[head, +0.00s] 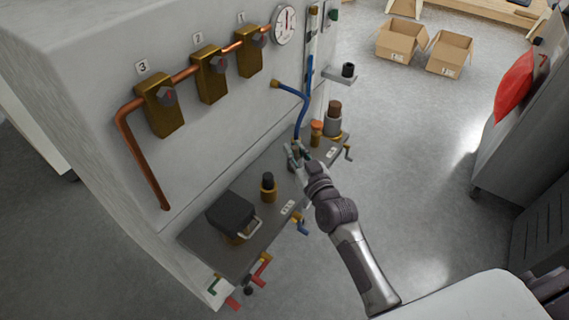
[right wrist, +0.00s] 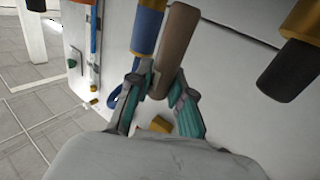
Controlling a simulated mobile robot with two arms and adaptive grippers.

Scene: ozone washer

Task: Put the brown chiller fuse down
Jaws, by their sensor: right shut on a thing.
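The brown chiller fuse (right wrist: 175,45) is a plain brown cylinder in the right wrist view. My right gripper (right wrist: 160,98) is shut on it, with a teal-padded finger on each side. In the head view my right gripper (head: 297,155) is over the shelf's right half, close to the lower end of the blue hose. The held fuse is not clear there. My left gripper is not in view.
The grey shelf (head: 208,254) bears a black box (head: 231,212), a black-topped brass piece (head: 268,186), an orange-capped piece (head: 316,130) and a brown-topped grey cylinder (head: 333,120). The blue hose (head: 304,108) hangs beside my gripper.

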